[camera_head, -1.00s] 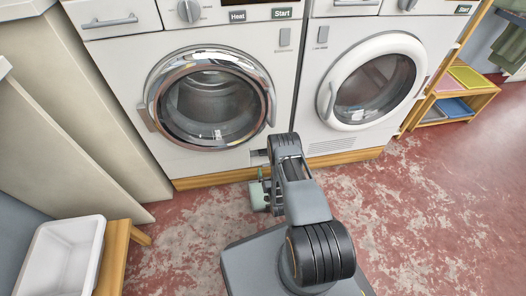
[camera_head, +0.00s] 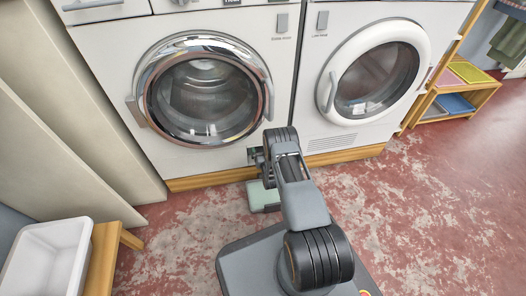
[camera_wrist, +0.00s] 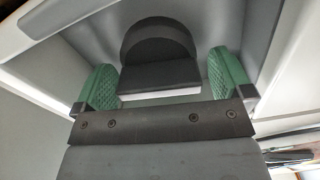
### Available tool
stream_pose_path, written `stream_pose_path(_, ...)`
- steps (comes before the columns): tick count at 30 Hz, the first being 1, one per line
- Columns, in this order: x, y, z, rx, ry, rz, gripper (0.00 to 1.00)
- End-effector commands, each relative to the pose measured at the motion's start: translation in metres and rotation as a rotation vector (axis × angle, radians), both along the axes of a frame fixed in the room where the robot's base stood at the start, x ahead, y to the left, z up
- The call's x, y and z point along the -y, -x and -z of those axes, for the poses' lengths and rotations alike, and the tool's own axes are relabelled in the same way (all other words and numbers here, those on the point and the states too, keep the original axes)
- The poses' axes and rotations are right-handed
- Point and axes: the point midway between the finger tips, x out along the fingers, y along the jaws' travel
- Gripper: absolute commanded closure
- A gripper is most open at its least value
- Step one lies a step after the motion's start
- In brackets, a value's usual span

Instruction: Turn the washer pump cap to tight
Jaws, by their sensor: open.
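The washer (camera_head: 105,65) with the chrome-ringed door stands at the left in the head view. The black pump cap (camera_wrist: 158,42) is in a light recess in the wrist view, round with a flat bar across its front. My gripper (camera_wrist: 164,82) is open, with one green finger on each side of the cap and a visible gap to it on both sides. In the head view my gripper is at the washer's lower right corner, mostly hidden by my arm. The cap is hidden there.
A second machine with a white round door (camera_head: 376,78) stands to the right. A wooden plinth (camera_head: 210,178) runs below both. A white basin (camera_head: 45,258) on a wooden stand is at lower left. A shelf (camera_head: 450,100) is at far right. Red floor is open at right.

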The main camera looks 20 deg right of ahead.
Motion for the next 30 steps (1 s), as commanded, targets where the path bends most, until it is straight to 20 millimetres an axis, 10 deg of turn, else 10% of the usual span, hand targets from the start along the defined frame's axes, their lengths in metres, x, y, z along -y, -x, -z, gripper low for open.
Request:
stream_pose_path(11,0.0009,-0.0043,-0.0002,-0.001,0.0,0.0,0.02)
stream_pose_path(30,0.0008,-0.0039,0.0,0.0,-0.003,0.0,0.51)
